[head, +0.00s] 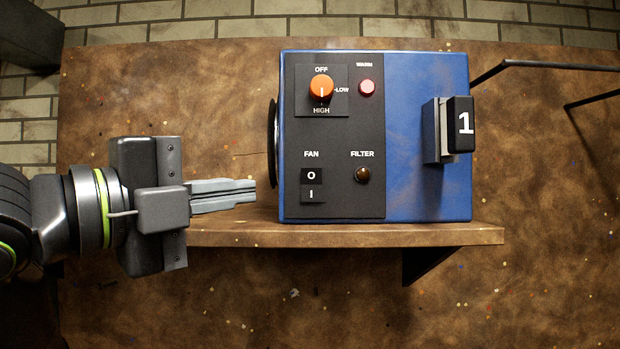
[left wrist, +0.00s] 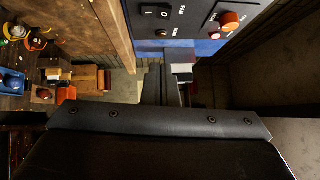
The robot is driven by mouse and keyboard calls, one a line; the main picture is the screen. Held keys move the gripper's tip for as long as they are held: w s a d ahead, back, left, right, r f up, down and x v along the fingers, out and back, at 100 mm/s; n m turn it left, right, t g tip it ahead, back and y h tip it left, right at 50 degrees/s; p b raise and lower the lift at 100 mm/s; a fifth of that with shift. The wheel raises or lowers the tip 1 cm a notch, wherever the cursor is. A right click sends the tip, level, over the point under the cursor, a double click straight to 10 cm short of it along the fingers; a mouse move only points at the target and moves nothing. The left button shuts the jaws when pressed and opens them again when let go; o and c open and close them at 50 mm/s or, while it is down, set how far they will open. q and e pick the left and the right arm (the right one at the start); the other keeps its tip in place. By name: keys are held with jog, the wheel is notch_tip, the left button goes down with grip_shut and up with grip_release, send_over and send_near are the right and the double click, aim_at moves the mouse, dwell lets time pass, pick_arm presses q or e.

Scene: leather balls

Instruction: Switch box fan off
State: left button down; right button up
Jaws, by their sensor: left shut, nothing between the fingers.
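The box fan (head: 429,193) is a blue box with a dark control panel, standing on a brown shelf (head: 350,235). The fan switch (head: 312,186), a black rocker marked O and I, is at the lower left of the panel. My left gripper (head: 254,190) is shut and empty, just left of the box and level with the switch, apart from it in the picture. In the left wrist view, the panel shows at the top with the fan switch (left wrist: 155,13), beyond the gripper. Which side of the rocker is pressed is too small to tell. My right gripper is out of view.
A black block marked 1 (head: 461,125) sticks out at the right. Black rods (head: 540,65) stand further right.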

aim_at(303, 177)
pick_arm(q)
jog(key=shift+s+a+r, duration=0.1)
jog(key=shift+s+r, duration=0.05)
jog(key=shift+s, duration=0.1)
jog(key=p+x, duration=0.2)
jog(key=x, duration=0.2)
jog(key=w+a+p+x, duration=0.1)
jog(key=p+x, duration=0.1)
jog(key=x, duration=0.2)
jog(key=p+x, duration=0.2)
jog(key=x, duration=0.2)
jog(key=shift+w+a+r+p, duration=0.1)
jog(key=shift+w+r+p, duration=0.1)
jog(key=shift+w+p, duration=0.2)
jog(key=shift+w+a, duration=0.2)
jog(key=shift+w, duration=0.15)
jog(key=shift+d, duration=0.1)
jog(key=shift+d, duration=0.1)
jog(key=shift+w+f, duration=0.1)
